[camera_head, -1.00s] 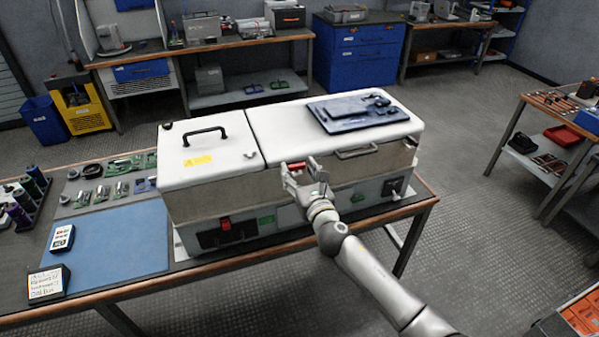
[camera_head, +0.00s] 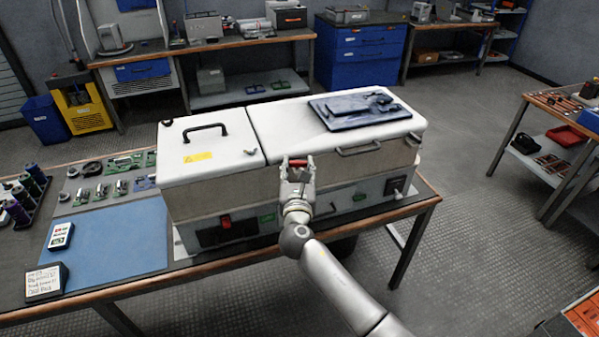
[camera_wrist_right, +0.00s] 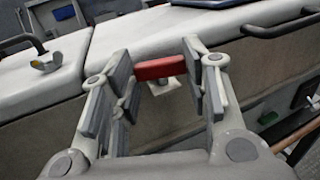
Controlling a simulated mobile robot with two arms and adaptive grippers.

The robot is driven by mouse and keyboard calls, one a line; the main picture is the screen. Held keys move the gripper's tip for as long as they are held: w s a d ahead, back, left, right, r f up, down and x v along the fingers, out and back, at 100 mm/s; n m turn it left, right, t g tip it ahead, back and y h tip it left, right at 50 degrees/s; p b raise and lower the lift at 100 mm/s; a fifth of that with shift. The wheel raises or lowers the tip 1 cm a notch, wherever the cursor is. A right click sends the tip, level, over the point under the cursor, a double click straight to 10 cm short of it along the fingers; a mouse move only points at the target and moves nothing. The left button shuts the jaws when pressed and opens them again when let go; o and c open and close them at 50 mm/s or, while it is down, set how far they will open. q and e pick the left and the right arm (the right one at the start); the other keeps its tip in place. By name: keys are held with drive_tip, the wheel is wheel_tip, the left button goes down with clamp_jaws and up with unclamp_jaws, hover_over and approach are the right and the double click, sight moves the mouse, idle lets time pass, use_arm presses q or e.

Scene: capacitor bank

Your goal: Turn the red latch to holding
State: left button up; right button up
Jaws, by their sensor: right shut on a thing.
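The red latch (camera_head: 298,163) sits on the front face of a large white-lidded cabinet (camera_head: 215,173), just below the lid edge. In the right wrist view the red latch (camera_wrist_right: 158,69) is a short bar lying crosswise on a pale mount, with its ends between the fingers. My right gripper (camera_head: 298,170) is at the cabinet's front, shut on the red latch. In the wrist view its fingers (camera_wrist_right: 162,78) stand on either side of the latch. Contact at the pads is hard to see. My left gripper is out of view.
A dark handle (camera_head: 204,131) and a yellow label are on the left lid. A grey bar handle (camera_head: 358,149) is right of the latch. A dark blue plate (camera_head: 360,108) lies on the right lid. A blue mat (camera_head: 115,240) covers the bench at left.

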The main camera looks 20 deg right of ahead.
drive_tip(key=shift+w+a+m+g+h+b, duration=0.15)
drive_tip(key=shift+m+g+h+b, duration=0.3)
drive_tip(key=shift+m+h, duration=0.65)
drive_tip(key=shift+g+h, duration=0.25)
drive_tip(key=shift+h, duration=0.25)
drive_tip(key=o, duration=1)
drive_tip(key=v, duration=1.2)
drive_tip(key=shift+f, duration=0.1)
